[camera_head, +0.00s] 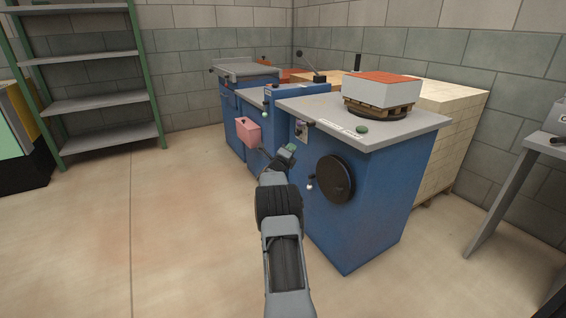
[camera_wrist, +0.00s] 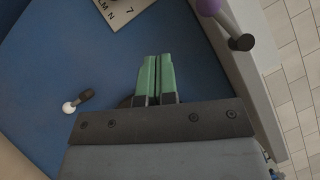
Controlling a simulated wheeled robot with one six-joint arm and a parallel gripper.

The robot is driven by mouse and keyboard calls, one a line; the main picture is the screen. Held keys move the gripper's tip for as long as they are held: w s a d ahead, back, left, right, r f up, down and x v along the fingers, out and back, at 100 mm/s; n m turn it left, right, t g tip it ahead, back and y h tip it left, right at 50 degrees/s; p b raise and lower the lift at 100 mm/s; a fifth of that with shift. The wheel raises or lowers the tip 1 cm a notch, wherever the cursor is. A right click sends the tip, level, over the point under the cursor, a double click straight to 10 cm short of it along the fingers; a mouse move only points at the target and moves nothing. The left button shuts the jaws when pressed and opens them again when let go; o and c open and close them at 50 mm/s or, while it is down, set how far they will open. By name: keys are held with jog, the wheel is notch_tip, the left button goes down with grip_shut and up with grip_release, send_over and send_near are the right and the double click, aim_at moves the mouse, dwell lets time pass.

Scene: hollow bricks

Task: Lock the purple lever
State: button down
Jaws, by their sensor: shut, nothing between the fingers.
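The purple lever (camera_wrist: 207,6) shows at the top right edge of the wrist view. Its purple knob is partly cut off by the frame, and a grey rod runs from it to a dark end piece (camera_wrist: 242,42). My gripper (camera_wrist: 154,78) has green fingers, closed together and empty, in front of the blue cabinet face. The lever lies up and to the right of the fingertips, apart from them. My gripper also shows in the head view (camera_head: 292,148), beside the blue cabinet (camera_head: 380,200).
A white-knobbed small lever (camera_wrist: 70,107) is left of my fingers. A black handwheel (camera_head: 335,180) is on the cabinet front. A pink box (camera_head: 247,132) is on the machine's left part. A brick on a pallet (camera_head: 383,91) sits on top. Floor at left is clear.

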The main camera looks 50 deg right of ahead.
jog(key=shift+a+f+p, duration=0.2)
jog(key=shift+a+f, duration=0.3)
jog(key=shift+a, duration=0.35)
jog(key=shift+a+f+p, duration=0.2)
jog(key=shift+a+f, duration=0.35)
jog(key=shift+a, duration=0.25)
jog(key=shift+a+f+p, duration=0.2)
jog(key=shift+a+f, duration=0.3)
jog(key=shift+a, duration=0.35)
